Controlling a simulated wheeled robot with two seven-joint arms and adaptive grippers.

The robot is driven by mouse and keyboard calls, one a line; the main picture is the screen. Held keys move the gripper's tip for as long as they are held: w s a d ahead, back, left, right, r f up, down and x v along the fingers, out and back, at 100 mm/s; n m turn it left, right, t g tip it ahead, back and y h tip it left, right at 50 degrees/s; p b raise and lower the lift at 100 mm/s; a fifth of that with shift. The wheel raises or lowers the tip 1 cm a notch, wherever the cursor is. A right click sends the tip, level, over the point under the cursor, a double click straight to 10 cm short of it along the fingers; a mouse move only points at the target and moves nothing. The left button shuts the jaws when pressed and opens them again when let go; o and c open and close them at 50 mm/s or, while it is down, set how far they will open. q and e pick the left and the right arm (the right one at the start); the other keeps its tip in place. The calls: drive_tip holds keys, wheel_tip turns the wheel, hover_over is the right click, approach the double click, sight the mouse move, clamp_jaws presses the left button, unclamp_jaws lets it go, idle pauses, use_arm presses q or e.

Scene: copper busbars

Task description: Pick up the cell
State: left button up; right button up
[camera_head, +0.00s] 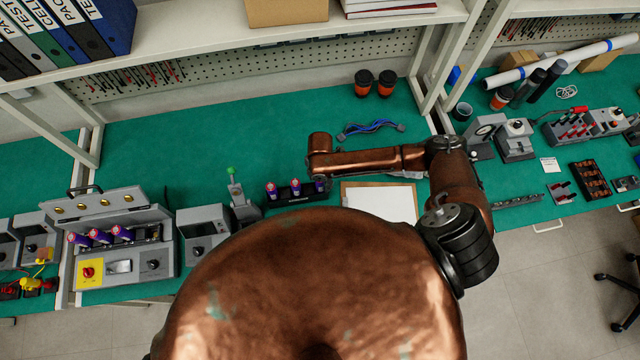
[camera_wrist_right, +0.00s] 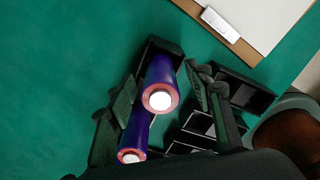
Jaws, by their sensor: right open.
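Purple cells with pale ends stand in a black rack (camera_head: 296,197) on the green bench; one cell (camera_head: 271,189) is at its left end and another (camera_head: 295,187) is beside it. In the right wrist view, a cell (camera_wrist_right: 160,88) shows between the two fingers of my open right gripper (camera_wrist_right: 163,84), with a gap on its right side. A second cell (camera_wrist_right: 134,142) shows lower, by the left finger. In the head view, my right arm reaches left to the rack's right end, where the gripper is small and mostly hidden. My left gripper is out of view.
A clipboard with white paper (camera_head: 380,201) lies right of the rack. A grey press with a green knob (camera_head: 238,200) stands left of it. An open grey tester (camera_head: 125,255) holding purple cells is farther left.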

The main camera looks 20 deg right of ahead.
drive_tip(key=shift+c, duration=0.3)
clamp_jaws()
idle(0.3)
